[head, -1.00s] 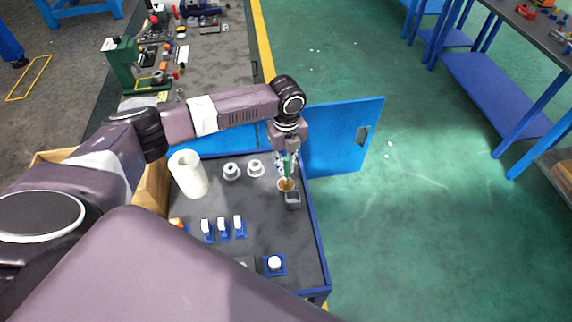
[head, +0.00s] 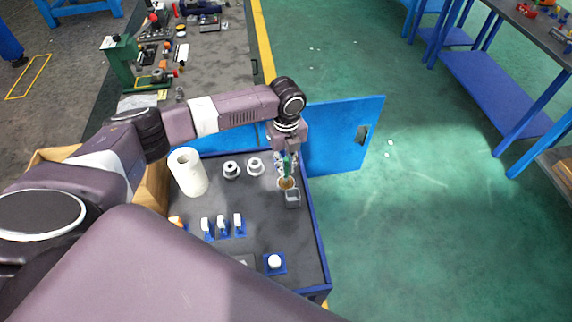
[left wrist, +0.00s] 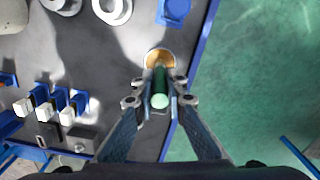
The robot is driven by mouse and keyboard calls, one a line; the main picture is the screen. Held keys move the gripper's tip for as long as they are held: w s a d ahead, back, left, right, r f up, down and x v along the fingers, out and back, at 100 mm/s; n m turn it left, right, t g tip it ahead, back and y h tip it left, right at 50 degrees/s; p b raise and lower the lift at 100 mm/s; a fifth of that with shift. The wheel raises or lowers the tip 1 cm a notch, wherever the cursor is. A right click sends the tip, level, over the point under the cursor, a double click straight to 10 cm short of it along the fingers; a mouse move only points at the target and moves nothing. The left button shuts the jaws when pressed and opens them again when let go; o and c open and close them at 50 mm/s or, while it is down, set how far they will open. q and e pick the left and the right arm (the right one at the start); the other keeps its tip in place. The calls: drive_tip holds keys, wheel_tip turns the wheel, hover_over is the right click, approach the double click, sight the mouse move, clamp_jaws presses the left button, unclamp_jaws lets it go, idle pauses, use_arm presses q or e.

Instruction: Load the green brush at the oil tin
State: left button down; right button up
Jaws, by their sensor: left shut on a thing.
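The green brush (left wrist: 159,90) is between the fingers of my left gripper (left wrist: 159,95), which is shut on it. In the head view the brush (head: 287,165) stands roughly upright below my left wrist, in the left gripper (head: 287,160). The brush's lower end is over or in a small round tin with an amber inside (left wrist: 159,58), which I take for the oil tin; it also shows in the head view (head: 286,184). The bristles are hidden, so I cannot tell how deep they reach. My right gripper is not in view.
The tin stands near the right edge of the dark cart top (head: 262,215). A grey square cup (head: 292,199) is close beside it. A white roll (head: 187,172), two round metal fittings (head: 231,170) and several white-and-blue pieces (head: 222,226) stand to the left. A blue door (head: 345,138) stands open behind.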

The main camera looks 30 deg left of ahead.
use_arm(q)
drive_tip(key=shift+s+p, duration=0.1)
drive_tip(key=shift+p, duration=0.2)
idle(1.4)
wheel_tip(320, 180, up, 7)
drive_tip(key=p, duration=0.7)
idle(0.7)
